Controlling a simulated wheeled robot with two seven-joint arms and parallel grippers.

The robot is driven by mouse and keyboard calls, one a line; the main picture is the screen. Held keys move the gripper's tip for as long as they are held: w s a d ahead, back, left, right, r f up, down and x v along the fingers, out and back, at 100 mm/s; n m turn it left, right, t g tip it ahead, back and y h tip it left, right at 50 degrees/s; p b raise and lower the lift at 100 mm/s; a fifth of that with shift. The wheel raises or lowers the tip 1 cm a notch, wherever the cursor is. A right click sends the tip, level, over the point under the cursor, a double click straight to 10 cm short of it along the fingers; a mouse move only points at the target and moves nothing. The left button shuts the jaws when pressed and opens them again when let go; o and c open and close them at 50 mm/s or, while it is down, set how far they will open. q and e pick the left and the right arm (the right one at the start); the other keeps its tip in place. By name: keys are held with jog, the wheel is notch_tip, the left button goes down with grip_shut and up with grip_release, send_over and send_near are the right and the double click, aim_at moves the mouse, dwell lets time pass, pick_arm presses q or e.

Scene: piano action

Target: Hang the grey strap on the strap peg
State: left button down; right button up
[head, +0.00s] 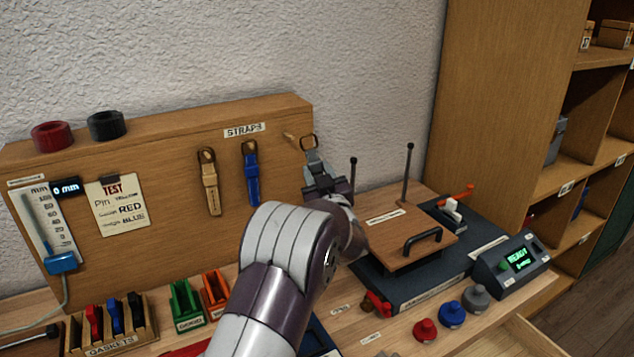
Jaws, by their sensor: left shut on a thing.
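My left gripper (323,186) is shut on the grey strap (315,164) in front of the right end of the wooden strap board (140,165). The strap hangs upright, with its metal ring (309,142) at the top. The gripper hides the strap's lower end. My right gripper is not in view.
A tan strap (210,185) and a blue strap (251,175) hang to the left. A press with a wooden lid (405,237) and two upright rods stands right of my arm. Gasket and coloured bins (187,300) stand at the lower left.

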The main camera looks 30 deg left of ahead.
pick_arm(q)
jog(key=shift+w+a+f, duration=0.15)
jog(key=shift+f, duration=0.35)
jog(key=shift+w+a+f, duration=0.2)
jog(key=shift+w+a, duration=0.15)
jog(key=shift+a, duration=0.25)
jog(key=shift+w+a+r, duration=0.1)
jog(key=shift+w+a, duration=0.05)
jog(key=shift+a, duration=0.3)
jog(key=shift+w+a+f+b, duration=0.15)
jog(key=shift+w+a+f, duration=0.15)
jog(key=shift+w+a, duration=0.6)
jog(key=shift+w+a+f+b, duration=0.1)
jog(key=shift+w+a+f, duration=0.2)
jog(key=shift+a, duration=1.15)
jog(key=shift+w+a+f+b, duration=0.2)
jog(key=shift+w+a, duration=0.45)
jog(key=shift+a, duration=0.5)
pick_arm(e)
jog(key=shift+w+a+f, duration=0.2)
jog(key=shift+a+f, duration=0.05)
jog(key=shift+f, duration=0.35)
